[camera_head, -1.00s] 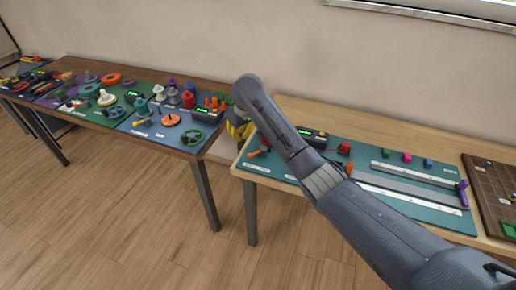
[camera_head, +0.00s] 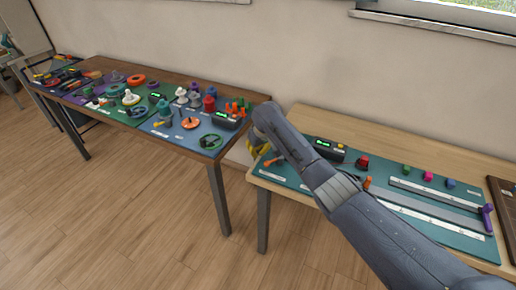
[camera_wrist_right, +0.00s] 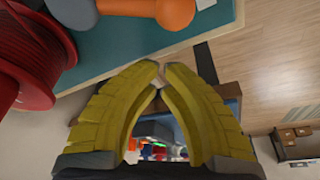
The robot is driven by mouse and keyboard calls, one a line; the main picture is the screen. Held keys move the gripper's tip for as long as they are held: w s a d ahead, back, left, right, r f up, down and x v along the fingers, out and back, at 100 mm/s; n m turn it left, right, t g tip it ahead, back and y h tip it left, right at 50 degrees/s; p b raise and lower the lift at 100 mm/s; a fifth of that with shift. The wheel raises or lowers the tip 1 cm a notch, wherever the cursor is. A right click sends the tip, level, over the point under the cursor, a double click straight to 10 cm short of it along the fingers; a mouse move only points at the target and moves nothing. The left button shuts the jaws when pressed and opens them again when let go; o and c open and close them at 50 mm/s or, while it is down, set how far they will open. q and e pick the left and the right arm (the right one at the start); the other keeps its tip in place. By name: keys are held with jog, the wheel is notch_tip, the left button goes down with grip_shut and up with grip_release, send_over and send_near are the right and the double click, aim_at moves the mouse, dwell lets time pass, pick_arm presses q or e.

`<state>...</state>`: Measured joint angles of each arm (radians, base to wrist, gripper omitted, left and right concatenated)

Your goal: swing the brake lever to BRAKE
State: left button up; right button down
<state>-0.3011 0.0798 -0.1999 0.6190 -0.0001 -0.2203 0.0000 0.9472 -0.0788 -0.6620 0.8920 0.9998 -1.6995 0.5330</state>
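The orange-tipped lever (camera_head: 275,160) is at the left end of the teal mat on the right-hand table. In the right wrist view an orange knob (camera_wrist_right: 175,12) on a stem shows at the top, beyond my fingertips and apart from them. I cannot read the lever's exact angle or any BRAKE mark. My right gripper (camera_head: 257,148), with yellow fingers, hangs at the table's left edge, just left of the lever. In the wrist view the right gripper's fingertips (camera_wrist_right: 160,72) are drawn together with nothing between them. My left gripper is not in view.
A red spool (camera_wrist_right: 30,60) stands close to the left of the fingers. A gap separates this table from the left table (camera_head: 205,150), crowded with parts.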

jog(key=shift+s+d+r, duration=0.2)
jog(key=shift+s+d, duration=0.35)
jog(key=shift+s, duration=0.3)
jog(key=shift+s+d+r, duration=0.2)
jog(key=shift+s+d, duration=0.3)
jog(key=shift+s, duration=0.3)
jog(key=shift+d, duration=0.1)
